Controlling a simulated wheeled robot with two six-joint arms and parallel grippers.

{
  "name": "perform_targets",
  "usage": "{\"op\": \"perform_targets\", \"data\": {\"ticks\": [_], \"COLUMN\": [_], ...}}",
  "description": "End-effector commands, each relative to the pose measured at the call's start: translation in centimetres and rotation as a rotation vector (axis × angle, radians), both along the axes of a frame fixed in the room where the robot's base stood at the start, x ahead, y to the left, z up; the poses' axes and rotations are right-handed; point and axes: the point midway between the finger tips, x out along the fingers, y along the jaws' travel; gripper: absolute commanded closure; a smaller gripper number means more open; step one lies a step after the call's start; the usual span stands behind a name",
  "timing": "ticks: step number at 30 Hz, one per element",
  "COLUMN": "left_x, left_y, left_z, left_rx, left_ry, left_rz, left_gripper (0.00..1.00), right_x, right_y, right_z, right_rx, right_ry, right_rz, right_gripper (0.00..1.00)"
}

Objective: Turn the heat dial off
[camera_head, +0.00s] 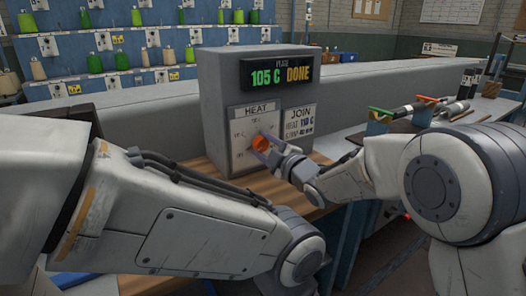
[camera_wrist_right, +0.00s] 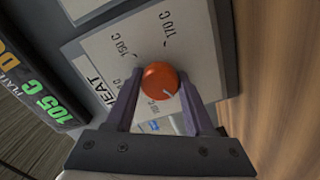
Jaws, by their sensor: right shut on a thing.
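The heat dial (camera_head: 260,143) is an orange knob on a white plate labelled HEAT, on the front of a grey box (camera_head: 222,100). In the right wrist view the dial (camera_wrist_right: 160,80) shows a pale pointer mark at its lower right. Temperature marks such as 150 C and 170 C ring it; an off mark is not readable. My right gripper (camera_head: 263,145) is at the dial, its two purple fingers on either side of the knob. It also shows in the right wrist view (camera_wrist_right: 160,92), shut on the knob. My left arm crosses the lower left; its gripper is not in view.
A display (camera_head: 279,73) on the box reads "105 C DONE". A JOIN card (camera_head: 299,121) sits beside the heat plate. The box stands on a wooden bench (camera_head: 200,170). Tools (camera_head: 425,108) lie at the right.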

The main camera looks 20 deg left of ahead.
Motion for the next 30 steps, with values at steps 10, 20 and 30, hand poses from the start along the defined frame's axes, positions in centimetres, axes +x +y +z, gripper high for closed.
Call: {"op": "perform_targets", "data": {"ticks": [10,20,30], "left_x": [0.00,0.00,0.00], "left_y": [-0.01,-0.01,0.01], "left_z": [-0.48,-0.46,-0.49], "left_rx": [0.000,0.000,0.000], "left_ry": [0.000,0.000,0.000], "left_rz": [0.000,0.000,0.000], "left_gripper": [1.00,1.00,1.00], "right_x": [0.25,0.25,0.03], "right_y": [-0.22,-0.22,-0.20], "right_z": [0.36,0.41,0.18], "right_rx": [-0.016,-0.016,-0.017], "right_ry": [-0.030,-0.031,-0.027], "right_rz": [-0.006,-0.007,-0.003], "right_gripper": [1.00,0.16,0.16]}}
